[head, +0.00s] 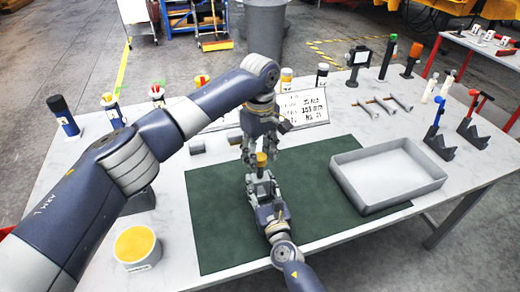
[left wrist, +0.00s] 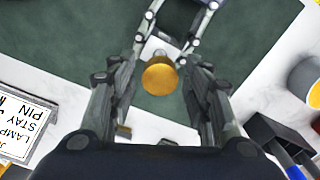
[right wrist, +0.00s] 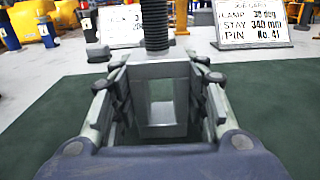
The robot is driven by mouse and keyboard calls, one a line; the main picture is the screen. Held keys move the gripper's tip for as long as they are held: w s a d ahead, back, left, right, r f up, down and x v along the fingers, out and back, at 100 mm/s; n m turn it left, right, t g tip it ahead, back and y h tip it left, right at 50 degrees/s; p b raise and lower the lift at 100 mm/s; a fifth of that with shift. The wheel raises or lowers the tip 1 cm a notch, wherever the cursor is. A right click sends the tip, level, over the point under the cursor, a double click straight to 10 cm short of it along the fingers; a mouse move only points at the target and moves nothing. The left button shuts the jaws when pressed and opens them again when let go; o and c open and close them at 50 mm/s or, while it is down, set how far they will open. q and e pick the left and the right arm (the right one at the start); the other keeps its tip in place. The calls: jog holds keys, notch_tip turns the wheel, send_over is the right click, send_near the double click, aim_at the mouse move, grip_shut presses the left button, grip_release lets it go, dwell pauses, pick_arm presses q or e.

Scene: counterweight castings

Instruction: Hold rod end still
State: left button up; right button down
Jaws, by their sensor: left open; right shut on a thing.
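My right gripper (head: 262,180) is over the green mat and shut on a grey rod end (right wrist: 162,92), a block with a square opening. A dark threaded rod (right wrist: 154,25) stands upright above the block in the right wrist view. A round brass-yellow cap (head: 261,158) shows above my right gripper's jaws. My left gripper (head: 254,150) points down from above, open, with its fingers on either side of the cap. The cap also shows between these fingers in the left wrist view (left wrist: 160,78); I cannot tell whether they touch it. The rod is mostly hidden in the head view.
The green mat (head: 220,215) lies in the middle of the white table. A grey tray (head: 350,195) stands right of it, a pot with yellow contents (head: 135,245) at the front left. A sign (head: 312,106), several bottles and tools line the back.

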pick_arm(q)
jog(key=shift+c, duration=0.2)
grip_shut()
jog(key=m, duration=2.2)
jog(key=shift+m, duration=0.4)
jog(key=shift+o, duration=0.4)
grip_release()
